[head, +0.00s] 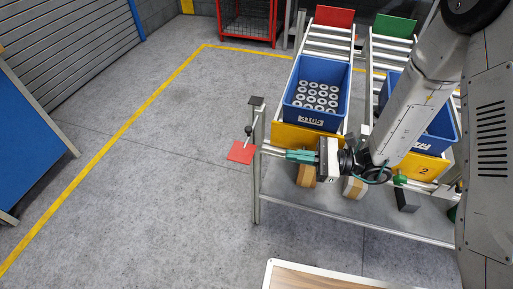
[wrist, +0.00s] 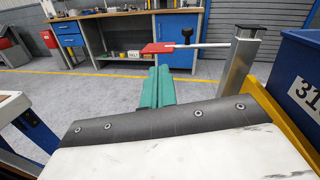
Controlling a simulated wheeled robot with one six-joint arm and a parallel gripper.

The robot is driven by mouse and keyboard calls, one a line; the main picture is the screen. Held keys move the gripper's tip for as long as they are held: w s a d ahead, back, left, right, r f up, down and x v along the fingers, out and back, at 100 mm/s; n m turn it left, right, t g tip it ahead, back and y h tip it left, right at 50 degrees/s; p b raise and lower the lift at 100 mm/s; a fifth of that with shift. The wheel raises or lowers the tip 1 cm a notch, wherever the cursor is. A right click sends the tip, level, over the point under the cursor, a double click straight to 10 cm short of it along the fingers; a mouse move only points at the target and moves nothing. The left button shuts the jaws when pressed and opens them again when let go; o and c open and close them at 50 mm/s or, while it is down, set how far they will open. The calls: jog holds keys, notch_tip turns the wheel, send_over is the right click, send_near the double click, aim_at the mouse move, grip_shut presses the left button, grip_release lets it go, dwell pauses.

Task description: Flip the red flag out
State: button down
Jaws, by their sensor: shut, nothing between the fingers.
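The red flag (head: 240,152) is a small flat plate on a thin rod, off the left side of the rack's front-left post (head: 257,150). In the wrist view the red flag (wrist: 158,48) lies at the left end of the pale rod, which runs right to the grey post (wrist: 240,62). A black knob (head: 248,130) stands on the rod; it also shows in the wrist view (wrist: 187,32). My gripper (head: 290,156) has green fingers, shut and empty, pointing left in front of the rack. In the wrist view the fingertips (wrist: 157,68) appear just below the flag; contact is unclear.
A blue crate of ring-shaped parts (head: 319,92) sits on the left roller lane behind a yellow front plate (head: 308,137). A second blue crate (head: 438,130) is partly hidden by my arm. Boxes lie on the lower shelf (head: 330,208). The floor left of the rack is clear.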

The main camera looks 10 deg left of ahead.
aim_at(248, 133)
notch_tip(248, 133, down, 6)
jog(key=w+m+t, duration=0.1)
jog(key=m+t, duration=0.2)
jog(key=a+r, duration=0.4)
jog(key=a, duration=0.7)
jog(key=shift+w+m, duration=0.3)
jog(key=shift+w, duration=0.1)
jog(key=shift+a+r, duration=0.15)
jog(key=shift+r, duration=0.65)
